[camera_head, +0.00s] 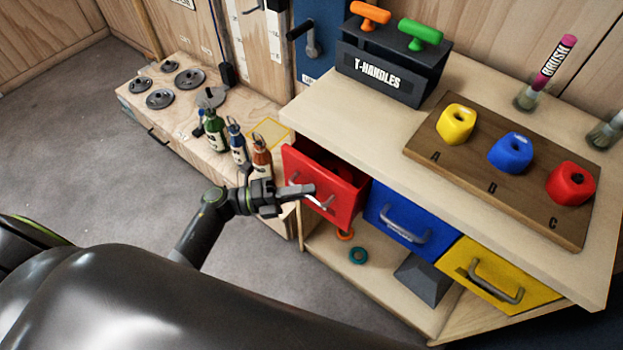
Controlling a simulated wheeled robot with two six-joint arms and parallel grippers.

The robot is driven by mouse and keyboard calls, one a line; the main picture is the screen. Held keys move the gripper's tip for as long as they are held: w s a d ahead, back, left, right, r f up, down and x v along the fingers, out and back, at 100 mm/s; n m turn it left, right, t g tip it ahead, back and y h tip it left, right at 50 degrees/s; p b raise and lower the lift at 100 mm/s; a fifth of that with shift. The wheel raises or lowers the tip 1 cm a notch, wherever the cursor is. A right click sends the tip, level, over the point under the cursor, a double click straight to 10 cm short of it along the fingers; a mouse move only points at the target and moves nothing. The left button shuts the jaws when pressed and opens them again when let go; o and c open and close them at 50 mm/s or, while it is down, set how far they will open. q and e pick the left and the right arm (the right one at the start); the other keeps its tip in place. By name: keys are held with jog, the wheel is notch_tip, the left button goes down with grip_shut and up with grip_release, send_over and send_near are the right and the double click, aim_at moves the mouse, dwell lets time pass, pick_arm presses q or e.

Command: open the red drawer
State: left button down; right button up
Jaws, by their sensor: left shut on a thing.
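The red drawer (343,203) is under the left end of the light wooden worktop. It is pulled out part way, and its dark-red inside shows behind the front panel. A metal bar handle (325,203) is on its front. My left gripper (300,194) is at the left part of that handle, with its fingers shut on it. The fingertips partly cover the handle. My right gripper is not in view.
A blue drawer (402,222) and a yellow drawer (497,282) sit shut to the right. Several bottles (238,145) stand on the low bench, close behind my gripper. Grey floor (90,165) is clear at left.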

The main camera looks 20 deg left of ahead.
pick_arm(q)
jog(key=s+a, duration=0.3)
jog(key=s, duration=0.7)
jog(key=s+a, duration=0.4)
jog(key=s, duration=0.5)
jog(key=shift+s, duration=0.4)
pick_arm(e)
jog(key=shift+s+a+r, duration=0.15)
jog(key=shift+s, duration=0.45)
pick_arm(q)
jog(key=c, duration=1.8)
grip_release()
jog(key=shift+a, duration=0.1)
jog(key=shift+o, duration=0.2)
